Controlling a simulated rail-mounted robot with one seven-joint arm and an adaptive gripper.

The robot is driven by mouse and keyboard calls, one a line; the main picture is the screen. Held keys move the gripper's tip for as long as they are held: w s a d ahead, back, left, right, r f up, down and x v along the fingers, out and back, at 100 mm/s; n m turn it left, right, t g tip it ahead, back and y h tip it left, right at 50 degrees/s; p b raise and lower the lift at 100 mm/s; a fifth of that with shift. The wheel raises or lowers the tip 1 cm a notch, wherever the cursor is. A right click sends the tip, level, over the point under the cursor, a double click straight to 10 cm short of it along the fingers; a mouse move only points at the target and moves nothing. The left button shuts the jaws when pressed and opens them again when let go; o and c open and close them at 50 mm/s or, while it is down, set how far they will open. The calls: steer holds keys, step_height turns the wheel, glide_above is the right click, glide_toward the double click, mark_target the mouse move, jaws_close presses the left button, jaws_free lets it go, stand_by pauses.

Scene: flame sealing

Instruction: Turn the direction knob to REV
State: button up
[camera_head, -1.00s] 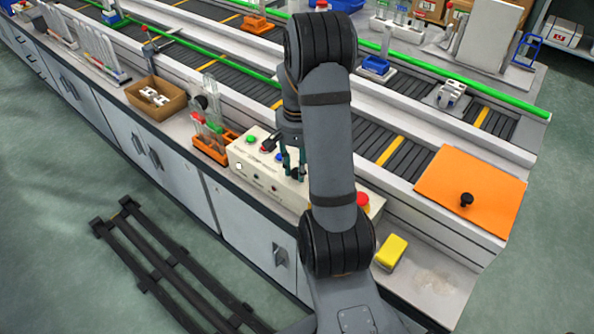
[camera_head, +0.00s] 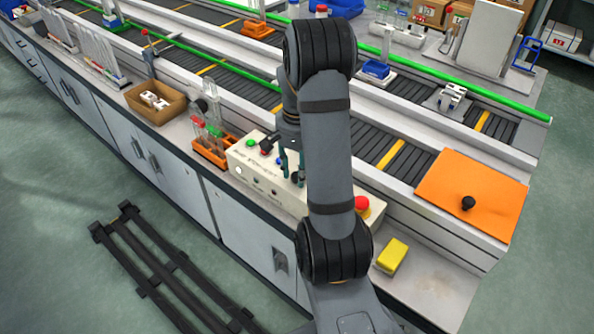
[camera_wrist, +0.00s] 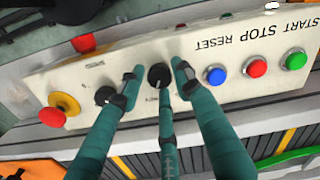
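The cream control panel (camera_head: 247,174) sits on the bench front; it fills the middle of the wrist view (camera_wrist: 222,105). A black knob (camera_wrist: 158,76) is between the fingertips of my gripper (camera_wrist: 157,82). A second black knob (camera_wrist: 105,95) is just left of the left finger. The small labels are too blurred to tell which knob is the direction knob or where REV is. My gripper is open, its three teal fingers spread around the first knob, with gaps showing at its sides. In the head view my gripper (camera_head: 291,166) is over the panel, partly hidden by my arm.
Blue (camera_wrist: 215,75), red (camera_wrist: 255,67) and green (camera_wrist: 294,59) buttons lie right of the fingers under START STOP RESET. A red emergency button (camera_wrist: 52,117) is at the left. An orange tube rack (camera_head: 211,152) and a yellow block (camera_head: 392,256) flank the panel.

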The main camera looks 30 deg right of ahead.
steer(key=shift+o, duration=1.2)
step_height(320, 180, up, 12)
step_height(320, 180, down, 12)
steer(key=shift+f, duration=0.1)
stand_by(0.4)
stand_by(0.3)
